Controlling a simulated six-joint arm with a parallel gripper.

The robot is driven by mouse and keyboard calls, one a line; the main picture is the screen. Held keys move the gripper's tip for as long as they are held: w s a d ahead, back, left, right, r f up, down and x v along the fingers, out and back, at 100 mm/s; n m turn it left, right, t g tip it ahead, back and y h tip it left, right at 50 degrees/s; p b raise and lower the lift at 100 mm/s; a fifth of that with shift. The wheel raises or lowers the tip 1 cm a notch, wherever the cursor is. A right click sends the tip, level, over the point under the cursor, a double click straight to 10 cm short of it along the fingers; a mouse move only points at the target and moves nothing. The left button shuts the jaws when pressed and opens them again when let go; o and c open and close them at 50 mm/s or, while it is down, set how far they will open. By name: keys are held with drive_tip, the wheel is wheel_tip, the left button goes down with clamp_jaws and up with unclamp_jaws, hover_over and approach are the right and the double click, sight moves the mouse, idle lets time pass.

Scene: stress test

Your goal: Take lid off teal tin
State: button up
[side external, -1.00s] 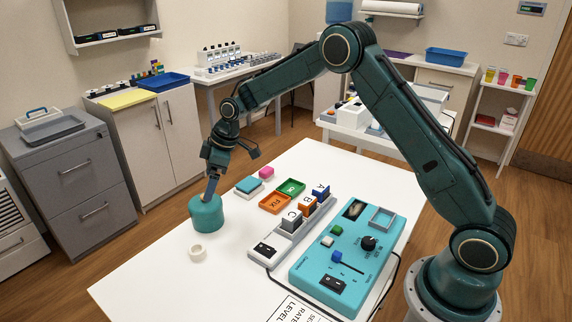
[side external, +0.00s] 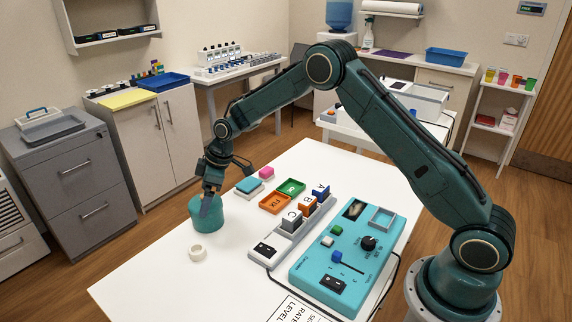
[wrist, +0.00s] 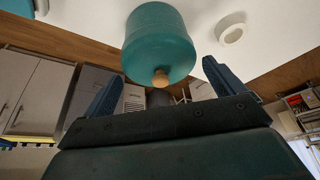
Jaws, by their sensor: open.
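The teal tin (side external: 208,219) stands upright on the white table, towards its left edge. In the wrist view the tin (wrist: 158,30) shows with a light wooden knob (wrist: 161,78) at the middle of its lid. My gripper (side external: 209,200) is right at the tin's top, pointing down and hiding the knob in the side view. In the wrist view my gripper's (wrist: 162,72) two blue fingers are apart, one on each side of the knob, with gaps between. The lid's seam is not clear to me.
A white ring (side external: 197,252) lies on the table just in front of the tin. A teal-and-pink pair of blocks, coloured trays (side external: 275,203), a block rack (side external: 291,236) and a blue control panel (side external: 345,255) stand to the right. The table's front left is clear.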

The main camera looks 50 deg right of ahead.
drive_tip(key=c, duration=1.3)
drive_tip(key=shift+s+f, duration=0.1)
drive_tip(key=shift+f, duration=0.05)
drive_tip(key=shift+c, duration=0.5)
drive_tip(key=shift+f, duration=0.1)
drive_tip(key=shift+r, duration=0.7)
clamp_jaws()
wheel_tip(320, 180, up, 19)
